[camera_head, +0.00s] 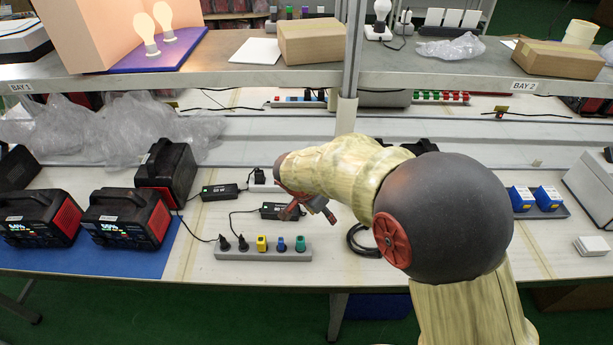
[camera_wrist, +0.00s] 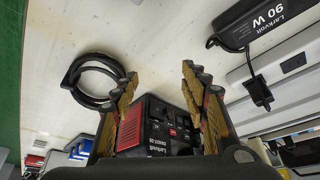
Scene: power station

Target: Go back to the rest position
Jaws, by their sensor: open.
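My gripper (camera_head: 308,208) is above the worktable, behind the grey power strip (camera_head: 290,252) in the head view. Its fingers are spread, and they also show apart in the wrist view (camera_wrist: 160,82). Nothing touches the fingers' inner faces that I can see. A black and red Larkvolt unit (camera_wrist: 168,128) shows between the fingers in the wrist view, beyond them on the table. My arm hides part of the table behind it in the head view.
Power stations (camera_head: 125,220) stand at left on and near a blue mat (camera_head: 170,268). Black adapters (camera_head: 220,191) and a coiled black cable (camera_wrist: 72,75) lie nearby. Blue boxes (camera_head: 548,197) stand at right. A shelf (camera_head: 230,76) with an upright post (camera_head: 350,70) is overhead.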

